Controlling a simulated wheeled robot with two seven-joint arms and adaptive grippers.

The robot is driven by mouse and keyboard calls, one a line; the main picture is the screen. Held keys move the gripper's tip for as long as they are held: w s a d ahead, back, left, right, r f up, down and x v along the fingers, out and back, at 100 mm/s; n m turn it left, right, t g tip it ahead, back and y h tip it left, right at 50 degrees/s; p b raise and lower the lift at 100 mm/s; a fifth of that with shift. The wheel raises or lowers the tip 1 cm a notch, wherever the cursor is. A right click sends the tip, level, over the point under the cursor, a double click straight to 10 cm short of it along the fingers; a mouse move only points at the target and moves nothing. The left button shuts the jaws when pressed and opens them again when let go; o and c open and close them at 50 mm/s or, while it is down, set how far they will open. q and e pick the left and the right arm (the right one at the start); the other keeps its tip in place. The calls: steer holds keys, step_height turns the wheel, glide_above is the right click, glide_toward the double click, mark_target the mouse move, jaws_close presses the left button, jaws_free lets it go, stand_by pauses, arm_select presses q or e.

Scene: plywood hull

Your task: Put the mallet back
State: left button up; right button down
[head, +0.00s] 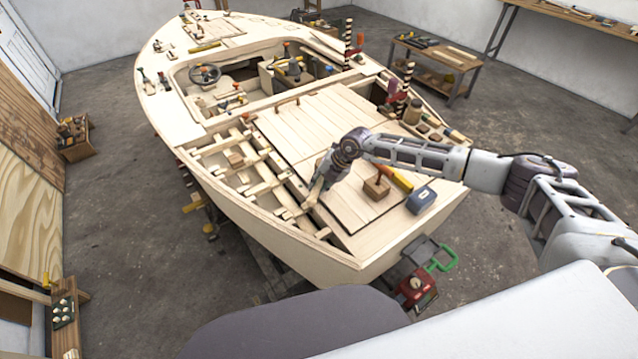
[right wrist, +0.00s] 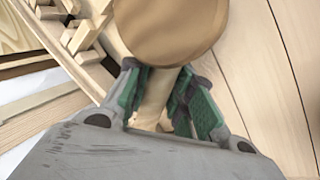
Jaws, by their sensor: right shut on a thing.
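My right gripper (head: 318,186) is over the open ribbed side of the boat's rear deck, at the edge of the planked hatch. It is shut on the mallet; in the right wrist view its green-padded fingers (right wrist: 163,100) sit on both sides of the pale wooden handle. The mallet's round, tan wooden head (right wrist: 168,28) is close to the camera, above the fingers. In the head view the mallet (head: 313,194) shows only as a small pale piece at the gripper. I cannot tell whether its lower end touches anything. My left gripper is not in view.
A jar (head: 412,112) and a compartment tray (head: 432,128) stand farther back. Open ribs (head: 240,160) lie left; the hatch (head: 320,130) is mostly clear.

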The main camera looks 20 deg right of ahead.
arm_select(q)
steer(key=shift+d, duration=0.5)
arm_select(e)
steer(key=shift+f, duration=0.15)
steer(key=c, duration=1.4)
jaws_free()
steer(key=shift+c, duration=0.2)
steer(key=shift+o, duration=1.5)
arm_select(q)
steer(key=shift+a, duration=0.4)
arm_select(e)
steer(key=v, duration=1.2)
steer(key=shift+f, duration=0.1)
